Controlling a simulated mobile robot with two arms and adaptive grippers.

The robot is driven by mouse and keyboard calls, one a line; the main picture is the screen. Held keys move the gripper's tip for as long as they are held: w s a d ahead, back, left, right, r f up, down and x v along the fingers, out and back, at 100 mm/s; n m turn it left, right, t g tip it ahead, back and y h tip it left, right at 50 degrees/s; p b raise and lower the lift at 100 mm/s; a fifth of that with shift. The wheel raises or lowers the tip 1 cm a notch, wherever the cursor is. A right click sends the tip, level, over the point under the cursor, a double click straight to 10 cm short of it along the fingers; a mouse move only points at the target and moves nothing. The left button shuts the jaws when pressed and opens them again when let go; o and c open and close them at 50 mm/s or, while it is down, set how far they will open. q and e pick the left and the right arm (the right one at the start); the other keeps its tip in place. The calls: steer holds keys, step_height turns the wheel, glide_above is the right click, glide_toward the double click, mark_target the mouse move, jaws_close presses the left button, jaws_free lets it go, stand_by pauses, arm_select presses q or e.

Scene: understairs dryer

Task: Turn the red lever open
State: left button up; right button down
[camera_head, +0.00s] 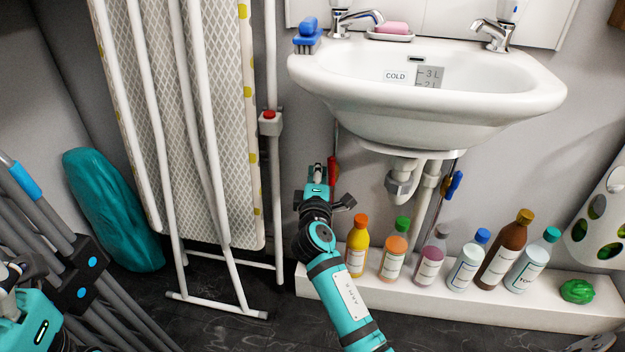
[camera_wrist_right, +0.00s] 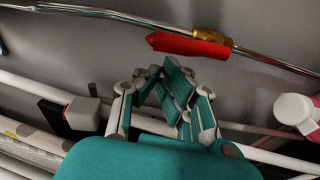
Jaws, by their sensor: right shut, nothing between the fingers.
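The red lever (camera_head: 332,169) is on the wall pipe below the left part of the basin, just right of my right gripper's tip. In the right wrist view the red lever (camera_wrist_right: 188,45) lies along a shiny pipe beside a brass valve body (camera_wrist_right: 212,36). My right gripper (camera_head: 318,172) is shut and empty. In the wrist view its fingertips (camera_wrist_right: 165,78) are together below the lever, with a visible gap in the picture; contact does not show. Part of my left gripper (camera_head: 10,277) is at the lower left edge; its fingers are not clear.
A white basin (camera_head: 430,110) overhangs the lever, with a white waste pipe (camera_head: 403,178) to its right. An ironing board (camera_head: 225,120) leans at left. Several bottles (camera_head: 430,258) stand on a low white ledge (camera_head: 440,300). A blue lever (camera_head: 455,184) hangs farther right.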

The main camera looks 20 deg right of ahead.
steer(key=v, duration=1)
steer(key=shift+s+a, duration=0.1)
